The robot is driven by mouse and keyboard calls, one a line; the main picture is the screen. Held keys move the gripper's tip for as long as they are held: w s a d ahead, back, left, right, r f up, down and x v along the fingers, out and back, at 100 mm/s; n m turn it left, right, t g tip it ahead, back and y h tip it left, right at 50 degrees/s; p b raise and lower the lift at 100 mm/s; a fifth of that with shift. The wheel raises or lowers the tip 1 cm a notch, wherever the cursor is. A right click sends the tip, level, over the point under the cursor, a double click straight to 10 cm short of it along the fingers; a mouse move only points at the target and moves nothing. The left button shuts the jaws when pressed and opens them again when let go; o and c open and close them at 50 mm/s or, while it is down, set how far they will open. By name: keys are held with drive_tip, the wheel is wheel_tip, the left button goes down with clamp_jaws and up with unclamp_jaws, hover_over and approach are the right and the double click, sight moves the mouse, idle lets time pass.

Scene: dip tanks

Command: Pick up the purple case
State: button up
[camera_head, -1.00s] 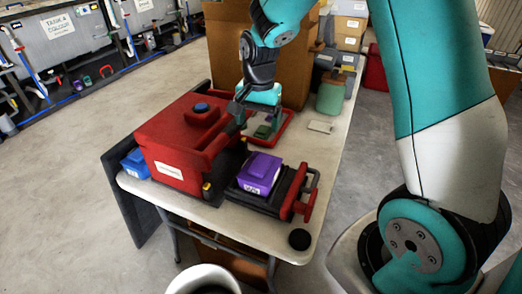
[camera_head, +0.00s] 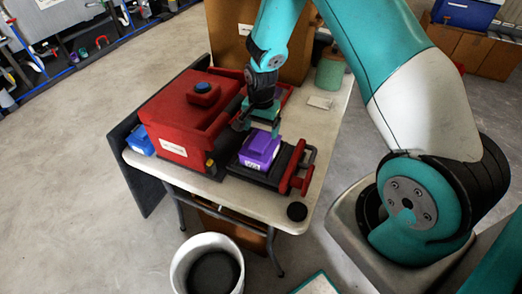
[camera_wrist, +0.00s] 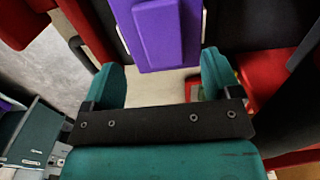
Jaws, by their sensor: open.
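The purple case (camera_head: 260,150) sits on the dark bed of a red-handled vise-like fixture on the table. It has a white label on its front side. In the wrist view the purple case (camera_wrist: 158,32) shows at the top middle, ahead of the fingertips and apart from them. My gripper (camera_head: 259,125) is just behind and above the case in the head view. In the wrist view my gripper (camera_wrist: 164,75) has its two teal fingers spread, with nothing between them.
A large red box (camera_head: 185,115) stands left of the case. The fixture's red handle (camera_head: 300,172) is to the right. A blue container (camera_head: 140,140) is at the table's left edge. A white bucket (camera_head: 185,265) stands on the floor.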

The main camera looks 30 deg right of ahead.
sight(260, 140)
drive_tip(key=f+p, duration=0.1)
drive_tip(key=f, duration=0.4)
drive_tip(key=shift+w+p, duration=0.2)
drive_tip(key=shift+p, duration=0.15)
drive_tip(key=shift+c, duration=0.5)
drive_tip(key=c, duration=1.2)
drive_tip(key=shift+c, duration=0.2)
drive_tip(key=shift+r, duration=0.15)
